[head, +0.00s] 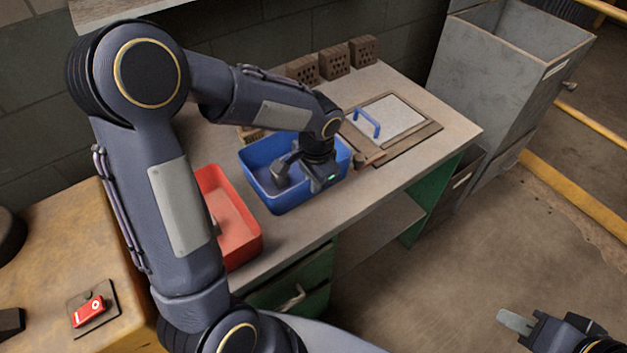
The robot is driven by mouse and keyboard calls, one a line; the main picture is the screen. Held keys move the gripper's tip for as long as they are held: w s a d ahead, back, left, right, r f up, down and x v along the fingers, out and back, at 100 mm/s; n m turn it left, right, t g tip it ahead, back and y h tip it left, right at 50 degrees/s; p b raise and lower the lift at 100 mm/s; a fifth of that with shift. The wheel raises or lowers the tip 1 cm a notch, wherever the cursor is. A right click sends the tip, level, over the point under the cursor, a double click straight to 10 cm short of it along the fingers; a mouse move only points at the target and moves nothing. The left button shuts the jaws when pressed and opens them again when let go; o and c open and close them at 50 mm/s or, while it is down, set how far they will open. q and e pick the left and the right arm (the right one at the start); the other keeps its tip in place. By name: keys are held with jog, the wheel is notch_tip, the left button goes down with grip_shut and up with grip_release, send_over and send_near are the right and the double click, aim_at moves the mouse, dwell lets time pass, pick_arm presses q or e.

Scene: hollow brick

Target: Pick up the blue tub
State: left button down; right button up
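The blue tub (270,198) stands on the workbench, to the right of a red tub (238,222). My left gripper (303,177) reaches down over the blue tub from above. One grey finger shows apart from the hand inside the tub, and the other side of the hand is over the tub's near right wall. The fingers look spread, with nothing seen between them. The hand hides part of the tub's interior and rim, and contact with the wall cannot be told. My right gripper (515,322) is at the lower right, over the floor, with one grey finger clearly visible.
Hollow bricks (333,62) stand at the bench's back edge. A grey bin (505,60) stands beyond the bench. A red switch (88,311) sits on the yellow surface.

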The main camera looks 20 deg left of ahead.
pick_arm(q)
jog(key=shift+f, duration=0.2)
jog(key=c, duration=1.6)
grip_release()
jog(key=shift+r, duration=0.1)
jog(key=shift+c, duration=0.2)
